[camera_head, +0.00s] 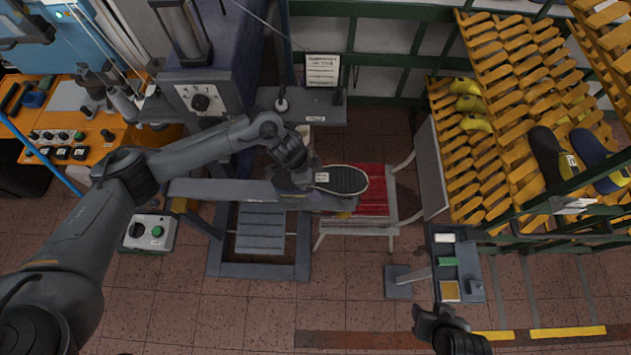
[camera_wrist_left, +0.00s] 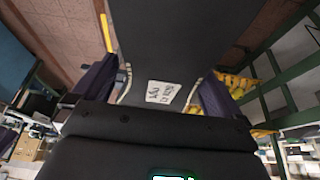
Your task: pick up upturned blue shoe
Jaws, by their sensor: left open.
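An upturned shoe (camera_head: 345,180) shows its dark sole with a pale edge and a small white label in the head view. It appears above the red-seated bench. In the left wrist view the shoe (camera_wrist_left: 180,40) fills the upper middle, its label close to the gripper. My left gripper (camera_head: 304,181) is at the shoe's left end. Its open fingers show on both sides of the shoe's narrow end in the wrist view (camera_wrist_left: 160,95); I cannot tell whether they touch it. My right gripper (camera_head: 440,318) is at the bottom, its jaws unclear.
The red-seated bench (camera_head: 373,200) stands below the shoe. A grey machine (camera_head: 201,103) is behind my left arm. A small stand (camera_head: 455,265) is at lower right. The front floor is mostly clear.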

